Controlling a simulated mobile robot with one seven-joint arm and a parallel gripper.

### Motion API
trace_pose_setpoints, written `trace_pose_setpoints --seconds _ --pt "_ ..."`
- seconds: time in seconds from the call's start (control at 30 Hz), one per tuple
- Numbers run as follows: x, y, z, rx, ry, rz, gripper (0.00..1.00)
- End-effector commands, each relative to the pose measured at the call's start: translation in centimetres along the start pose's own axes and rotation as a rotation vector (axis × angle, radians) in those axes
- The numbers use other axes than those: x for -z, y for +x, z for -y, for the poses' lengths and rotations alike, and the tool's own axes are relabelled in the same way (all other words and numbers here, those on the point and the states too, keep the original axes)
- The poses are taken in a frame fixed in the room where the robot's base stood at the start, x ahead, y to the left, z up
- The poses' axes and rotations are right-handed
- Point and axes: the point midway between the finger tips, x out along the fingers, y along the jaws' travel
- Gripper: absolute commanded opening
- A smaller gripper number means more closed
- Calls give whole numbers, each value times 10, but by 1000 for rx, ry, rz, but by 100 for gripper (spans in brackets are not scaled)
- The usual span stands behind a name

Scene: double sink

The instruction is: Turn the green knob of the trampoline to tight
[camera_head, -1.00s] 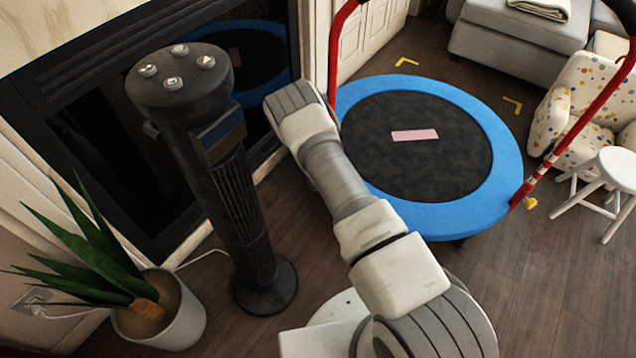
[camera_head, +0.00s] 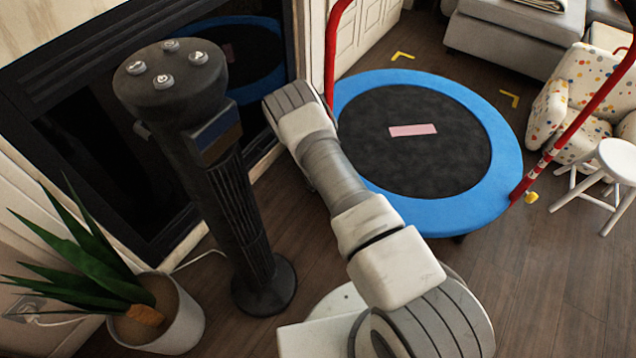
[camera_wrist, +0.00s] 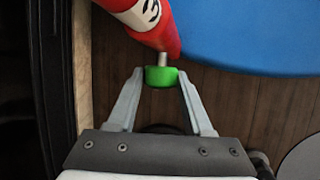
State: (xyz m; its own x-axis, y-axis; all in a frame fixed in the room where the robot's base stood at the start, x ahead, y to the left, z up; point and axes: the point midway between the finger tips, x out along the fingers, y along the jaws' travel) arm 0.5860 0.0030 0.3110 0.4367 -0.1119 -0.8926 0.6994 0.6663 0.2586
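The trampoline (camera_head: 465,214) stands right of centre in the head view, with a blue rim, black mat and red handlebar posts. Its blue rim also shows in the wrist view (camera_wrist: 250,35). The green knob (camera_wrist: 161,76) sits on a short metal stem at the lower end of a red post (camera_wrist: 165,35) with a black mark on a white band. My gripper (camera_wrist: 160,78) is open, its two fingertips on either side of the knob. Narrow gaps seem to show; contact is not clear. In the head view my arm hides the green knob and my gripper fingers.
A black tower fan (camera_head: 220,180) stands left of my arm, with a potted plant (camera_head: 165,320) at lower left. A dark glass-fronted fireplace (camera_head: 110,150) is behind them. A white stool (camera_head: 615,165) and spotted armchair (camera_head: 575,100) are at right. Wood floor is clear at lower right.

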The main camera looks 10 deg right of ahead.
Motion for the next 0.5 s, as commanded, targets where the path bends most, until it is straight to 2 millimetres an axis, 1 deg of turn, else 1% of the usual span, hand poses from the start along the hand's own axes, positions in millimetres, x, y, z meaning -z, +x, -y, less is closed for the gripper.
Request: trace_pose_setpoints --seconds 0.03,0.13,0.17,0.5 --pt "0 0 0 0 0 0 21" --pt "0 0 0 0 0 0 3" --pt "0 0 0 0 0 0 0" --pt "-1 0 2 -42 18 0 0"
